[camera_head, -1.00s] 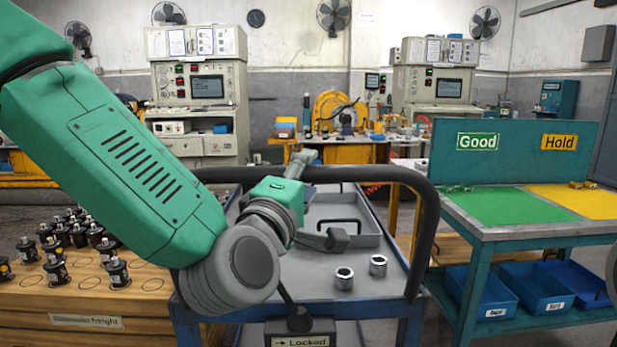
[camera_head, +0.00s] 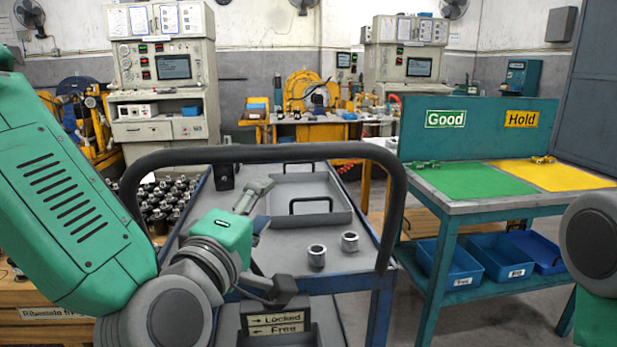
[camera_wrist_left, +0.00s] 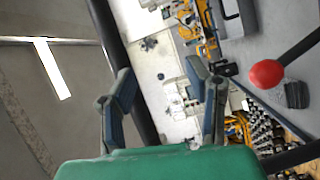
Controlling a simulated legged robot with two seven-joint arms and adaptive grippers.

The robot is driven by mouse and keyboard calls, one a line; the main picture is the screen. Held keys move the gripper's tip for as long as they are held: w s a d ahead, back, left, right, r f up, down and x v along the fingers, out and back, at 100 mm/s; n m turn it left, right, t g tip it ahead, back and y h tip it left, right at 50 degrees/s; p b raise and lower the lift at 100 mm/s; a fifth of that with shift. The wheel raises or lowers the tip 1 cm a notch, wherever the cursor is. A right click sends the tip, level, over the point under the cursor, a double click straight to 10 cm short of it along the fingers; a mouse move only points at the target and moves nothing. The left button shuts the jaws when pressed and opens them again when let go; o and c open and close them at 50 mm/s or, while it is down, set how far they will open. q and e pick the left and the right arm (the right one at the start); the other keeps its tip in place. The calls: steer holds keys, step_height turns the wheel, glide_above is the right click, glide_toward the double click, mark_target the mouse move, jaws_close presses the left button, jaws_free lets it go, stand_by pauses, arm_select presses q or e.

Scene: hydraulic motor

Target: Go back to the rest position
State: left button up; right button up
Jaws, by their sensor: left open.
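In the left wrist view the open fingers (camera_wrist_left: 165,88) also show, empty, above the green gripper body. Part of my right arm (camera_head: 594,240) shows at the right edge of the head view; its gripper is out of the picture.
The black handle (camera_head: 270,152) arches across my left arm's area. Two metal sleeves (camera_head: 317,255) (camera_head: 349,241) stand on the cart. A Locked/Free plate (camera_head: 276,324) is at the front. A red knob (camera_wrist_left: 266,73) shows in the wrist view. The teal table (camera_head: 445,205) stands right.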

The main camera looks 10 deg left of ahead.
arm_select(q)
steer(key=s+a+f+m+g, duration=0.2)
steer(key=s+f+m+g, duration=0.1)
steer(key=f, duration=0.7)
steer(key=s+a+f+m+g+p, duration=0.1)
steer(key=s+f+m+g, duration=0.25)
steer(key=f, duration=0.65)
steer(key=s+a+f+m+g, duration=0.2)
steer(key=f+g, duration=0.2)
steer(key=f, duration=0.6)
steer(key=s+a+f+m+g+y, duration=0.1)
steer(key=s+a+f+m+g, duration=0.1)
steer(key=s, duration=0.4)
steer(key=s+a+f+m+g+p, duration=0.1)
steer(key=s+a+f+m+g, duration=0.1)
steer(key=s+f, duration=0.4)
steer(key=s+a+f+m+g+y, duration=0.1)
steer(key=s+a+f+m+g, duration=0.1)
steer(key=s+a+f, duration=0.3)
steer(key=shift+s+a+g+y, duration=0.35)
steer(key=shift+s+g, duration=0.4)
steer(key=shift+s, duration=0.2)
steer(key=shift+w, duration=0.1)
